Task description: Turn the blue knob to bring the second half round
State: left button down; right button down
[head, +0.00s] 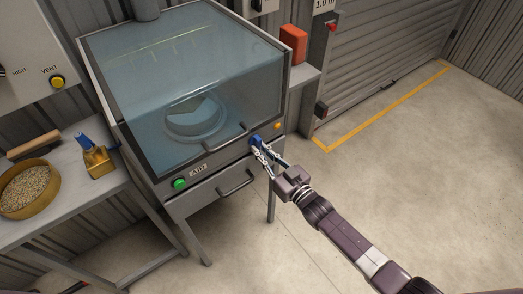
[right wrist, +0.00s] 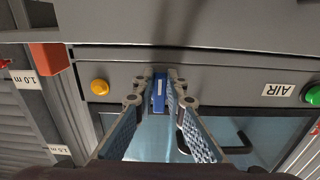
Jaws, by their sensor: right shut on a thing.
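The blue knob (head: 256,140) is on the front panel of the grey cabinet (head: 152,176), between the AIR label and a small orange button. My right gripper (head: 262,150) reaches it from the lower right and is shut on it. In the right wrist view the knob (right wrist: 159,95) sits between the two fingertips (right wrist: 160,92), with a pale mark on its face. Under the clear glass cover, a round turntable (head: 195,117) shows with a lighter part and a darker part on it. My left gripper is not in view.
A green button (head: 179,183) and a drawer handle (head: 236,183) are on the cabinet front. A red box (head: 293,42) stands at right. The floor at right is clear.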

jog(key=shift+f, duration=0.15)
jog(key=c, duration=2)
grip_release()
jog(key=shift+o, duration=0.2)
jog(key=shift+s, duration=0.1)
jog(key=v, duration=1.2)
